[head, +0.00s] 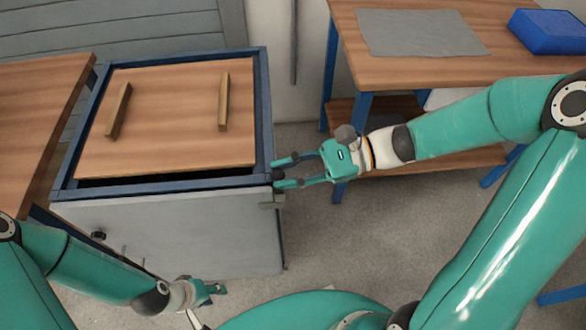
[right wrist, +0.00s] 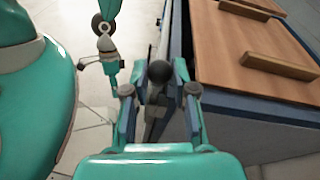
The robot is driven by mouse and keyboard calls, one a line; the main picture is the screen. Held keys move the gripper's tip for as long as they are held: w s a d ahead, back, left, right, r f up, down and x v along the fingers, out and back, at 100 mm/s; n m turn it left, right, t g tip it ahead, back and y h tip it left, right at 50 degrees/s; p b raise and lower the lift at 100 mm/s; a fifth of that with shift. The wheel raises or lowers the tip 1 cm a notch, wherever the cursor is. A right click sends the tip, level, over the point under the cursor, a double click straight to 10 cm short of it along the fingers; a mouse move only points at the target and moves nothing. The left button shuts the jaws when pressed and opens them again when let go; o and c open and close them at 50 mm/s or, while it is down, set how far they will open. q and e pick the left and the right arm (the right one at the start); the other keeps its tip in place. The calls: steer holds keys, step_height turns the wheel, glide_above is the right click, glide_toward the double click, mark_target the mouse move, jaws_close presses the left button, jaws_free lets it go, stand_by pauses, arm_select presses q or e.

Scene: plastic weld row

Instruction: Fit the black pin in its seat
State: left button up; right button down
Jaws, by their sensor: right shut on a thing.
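My right gripper (head: 276,173) is at the right front corner of the blue-framed cabinet, near its top edge. In the right wrist view, the round black head of the black pin (right wrist: 160,72) shows between the fingers, and the gripper is shut on it. The pin's lower part is hidden or blends with grey metal below. A small grey bracket (head: 271,201) sits at the cabinet corner just under the right gripper. I cannot tell whether it is the seat or whether the pin touches it. My left gripper (head: 216,290) hangs low before the cabinet front; its fingers are too small to read.
A workbench (head: 400,70) at the back right carries a grey mat and a blue box (head: 548,34). Floor right of the cabinet is clear.

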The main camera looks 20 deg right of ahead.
steer(key=shift+f+b, duration=0.45)
steer(key=shift+f, duration=0.25)
steer(key=shift+f+b, duration=0.35)
steer(key=shift+f, duration=0.25)
stand_by(1.0)
steer(key=c, duration=0.9)
jaws_free()
steer(key=shift+o, duration=0.2)
steer(key=o, duration=0.4)
steer(key=shift+w, duration=0.1)
steer(key=shift+r, duration=0.15)
